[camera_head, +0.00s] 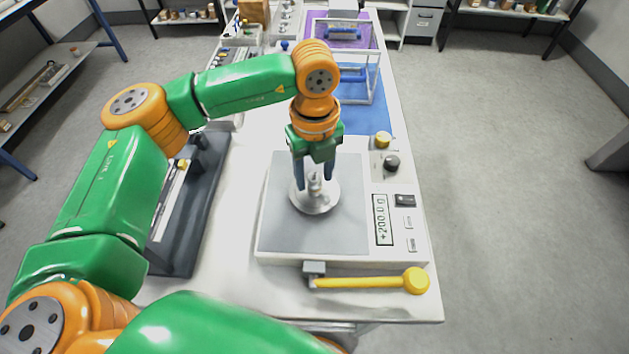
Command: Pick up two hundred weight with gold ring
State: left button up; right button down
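A small silver weight (315,187) stands upright on the round metal pan (316,206) of the scale. My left gripper (314,186) points down over the pan with its two dark fingers apart, one on each side of the weight's narrow top. Gaps seem to show between the fingers and the weight. A gold ring on it is too small to make out. The scale display (382,220) reads about +200.0 g. My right gripper is not in view.
A gold-topped piece (383,139) and a dark knob (391,163) stand behind the display. A clear-framed case (358,75) stands behind on a blue mat (365,119).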

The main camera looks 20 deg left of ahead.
pick_arm(q)
grip_shut()
